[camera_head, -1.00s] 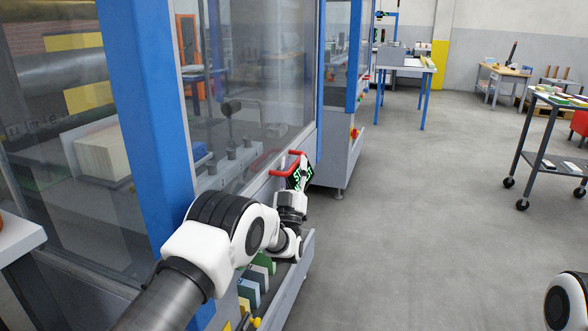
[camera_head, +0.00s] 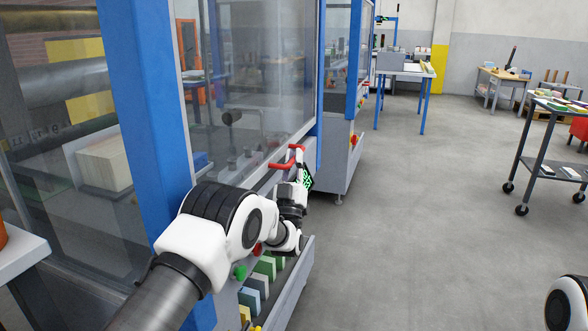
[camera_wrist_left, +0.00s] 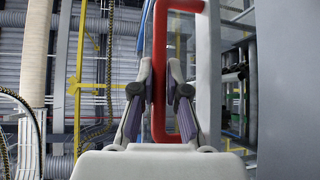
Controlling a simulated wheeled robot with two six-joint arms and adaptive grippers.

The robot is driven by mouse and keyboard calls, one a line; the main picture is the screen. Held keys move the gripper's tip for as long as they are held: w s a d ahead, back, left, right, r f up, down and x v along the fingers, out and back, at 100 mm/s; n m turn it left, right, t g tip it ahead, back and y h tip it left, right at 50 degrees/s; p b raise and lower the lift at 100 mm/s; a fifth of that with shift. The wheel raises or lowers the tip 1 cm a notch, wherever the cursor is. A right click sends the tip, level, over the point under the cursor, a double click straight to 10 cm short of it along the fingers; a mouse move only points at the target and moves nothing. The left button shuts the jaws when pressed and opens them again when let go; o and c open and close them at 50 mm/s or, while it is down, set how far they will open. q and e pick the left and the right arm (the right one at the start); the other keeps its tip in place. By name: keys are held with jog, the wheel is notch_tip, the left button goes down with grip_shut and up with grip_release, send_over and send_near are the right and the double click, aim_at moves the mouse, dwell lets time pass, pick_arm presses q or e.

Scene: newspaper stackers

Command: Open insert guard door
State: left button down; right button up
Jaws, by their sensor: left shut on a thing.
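The insert guard door (camera_head: 255,65) is a large clear panel in a grey frame on the blue-posted machine, left of centre in the head view. Its red bar handle (camera_head: 281,166) sits low on the door near its right end. My left gripper (camera_head: 297,165) is at this handle. In the left wrist view the two fingers (camera_wrist_left: 160,88) are closed around one long bar of the red handle (camera_wrist_left: 159,45). My right gripper is out of view; only a white piece of my right arm shows at the lower right.
A blue post (camera_head: 150,110) stands beside the door, close to my left arm. Green (camera_head: 240,272) and red (camera_head: 257,250) buttons are below the door, above a tray of coloured blocks (camera_head: 264,268). A wheeled cart (camera_head: 540,150) stands at the right. The grey floor between is clear.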

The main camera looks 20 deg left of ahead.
pick_arm(q)
notch_tip(320, 180, up, 43)
jog(key=p, duration=1.4)
jog(key=c, duration=1.2)
grip_release()
jog(key=v, duration=1.2)
jog(key=shift+f, duration=0.1)
